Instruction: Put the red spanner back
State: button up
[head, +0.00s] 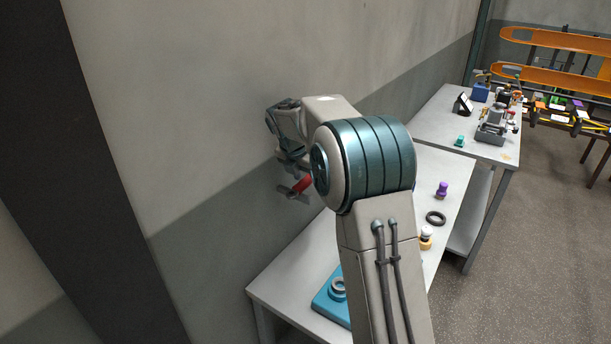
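The red spanner (302,186) shows as a short red piece just left of my arm's big teal joint, above the table's far left part and in front of the wall. A grey piece is beside its left end; I cannot tell whether that is the spanner's jaw or something else. My gripper (292,168) is dark, points down and has its tips just above the red piece. Whether the fingers are shut on the spanner is too small to tell. My arm hides what lies right of the spanner. The place it belongs is not clear in this view.
A grey table (285,283) stands along the wall, with a blue block (327,308) bearing a ring, a black ring (436,218), a purple piece (442,189) and an orange-and-white piece (426,238). A second table (440,118) with tools and an orange rack (560,76) stand behind.

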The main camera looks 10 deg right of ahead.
jog(key=shift+f+b, duration=0.3)
jog(key=shift+b, duration=0.2)
jog(key=b+v, duration=0.1)
jog(key=v, duration=1.3)
jog(key=s+d+f+m+y, duration=0.1)
jog(key=s+f+m, duration=0.3)
jog(key=s+m, duration=0.5)
jog(key=s+d+f+m+y, duration=0.1)
jog(key=s+f+m, duration=0.3)
jog(key=s+m, duration=0.5)
jog(key=s+d+f+m+y, duration=0.1)
jog(key=s+f+m, duration=0.4)
jog(key=s, duration=1.1)
jog(key=d+m, duration=0.1)
jog(key=m, duration=0.2)
jog(key=shift+s+d+m, duration=0.2)
jog(key=shift+d+m, duration=0.1)
jog(key=shift+m, duration=0.1)
